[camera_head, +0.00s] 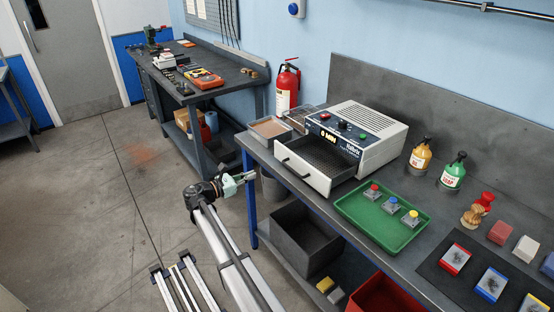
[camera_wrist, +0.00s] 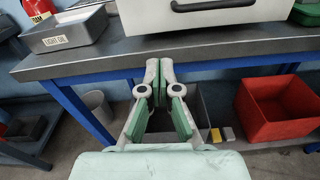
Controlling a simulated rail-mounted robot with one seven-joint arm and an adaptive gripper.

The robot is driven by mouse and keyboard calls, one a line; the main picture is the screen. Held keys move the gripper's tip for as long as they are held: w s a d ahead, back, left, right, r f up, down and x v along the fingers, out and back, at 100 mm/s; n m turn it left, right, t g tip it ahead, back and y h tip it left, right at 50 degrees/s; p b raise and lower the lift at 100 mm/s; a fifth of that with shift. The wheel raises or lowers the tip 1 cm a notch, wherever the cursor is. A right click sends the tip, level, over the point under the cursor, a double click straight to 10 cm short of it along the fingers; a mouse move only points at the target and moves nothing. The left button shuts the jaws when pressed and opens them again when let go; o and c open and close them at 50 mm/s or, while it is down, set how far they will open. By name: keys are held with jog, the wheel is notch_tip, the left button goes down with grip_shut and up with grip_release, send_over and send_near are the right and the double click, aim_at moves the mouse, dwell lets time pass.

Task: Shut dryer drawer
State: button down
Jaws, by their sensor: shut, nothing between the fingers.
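The dryer (camera_head: 352,138) is a white and dark blue box on the bench. Its drawer (camera_head: 314,165) is pulled out at the front, showing a dark mesh bottom. The drawer's white front with a black handle (camera_head: 296,174) faces my arm; it also shows at the top of the wrist view, with the handle (camera_wrist: 200,5) near the top edge. My gripper (camera_head: 250,176) is left of the drawer front and apart from it, off the bench edge. In the wrist view my gripper (camera_wrist: 160,65) is shut and empty, its fingertips just below the drawer front in the picture.
A light oil tray (camera_wrist: 65,30) stands left of the drawer. A green tray (camera_head: 383,216) with several colored-knob pieces lies right of it. Yellow (camera_head: 420,156) and green (camera_head: 453,172) bottles stand behind. The bench edge (camera_wrist: 110,66) runs below. A red bin (camera_wrist: 275,108) sits beneath.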

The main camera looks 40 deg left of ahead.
jog(key=a+r+n, duration=0.1)
jog(key=r, duration=0.1)
jog(key=p, duration=0.6)
send_near(283, 156)
jog(key=shift+t, duration=0.3)
jog(key=x, duration=0.6)
jog(key=shift+w+f, duration=0.1)
jog(key=shift+w, duration=0.25)
jog(key=shift+w+d+f, duration=0.1)
jog(key=shift+w, duration=0.15)
